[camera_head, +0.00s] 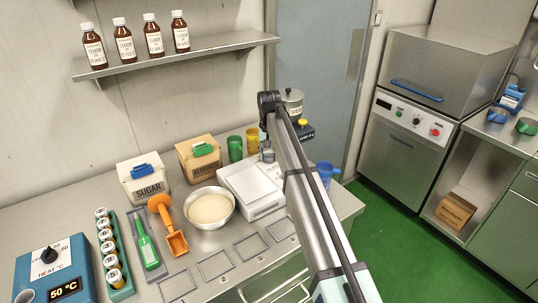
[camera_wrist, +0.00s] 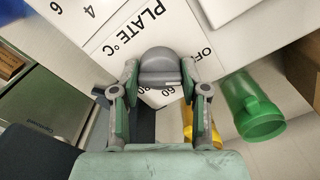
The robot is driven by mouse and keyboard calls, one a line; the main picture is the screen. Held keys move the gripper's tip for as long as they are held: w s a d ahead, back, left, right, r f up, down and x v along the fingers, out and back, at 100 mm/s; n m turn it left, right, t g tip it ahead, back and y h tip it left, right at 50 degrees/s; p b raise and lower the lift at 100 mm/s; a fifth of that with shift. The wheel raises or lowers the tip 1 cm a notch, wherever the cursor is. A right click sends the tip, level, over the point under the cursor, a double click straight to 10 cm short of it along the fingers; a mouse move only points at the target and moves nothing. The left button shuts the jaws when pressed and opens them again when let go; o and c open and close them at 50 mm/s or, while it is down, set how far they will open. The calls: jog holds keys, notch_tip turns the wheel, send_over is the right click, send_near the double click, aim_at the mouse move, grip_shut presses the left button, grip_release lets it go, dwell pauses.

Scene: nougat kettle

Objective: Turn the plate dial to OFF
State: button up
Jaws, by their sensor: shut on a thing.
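In the wrist view the plate dial (camera_wrist: 160,62) is a grey round knob on a white panel marked "PLATE °C". The OFF mark (camera_wrist: 206,53) is printed up and right of the knob; 60 and 80 show just below it. My gripper (camera_wrist: 159,77) has its two fingers on either side of the knob and is shut on it. I cannot make out which mark the dial points to.
A lidded pot (camera_head: 291,105) is behind my arm.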

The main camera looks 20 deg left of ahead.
aim_at(269, 154)
jog(key=shift+s+f+n, duration=0.1)
jog(key=shift+s+n, duration=0.05)
jog(key=shift+n, duration=1.05)
jog(key=o, duration=1.1)
jog(key=shift+o, duration=0.2)
jog(key=shift+r, duration=0.55)
notch_tip(269, 154, up, 11)
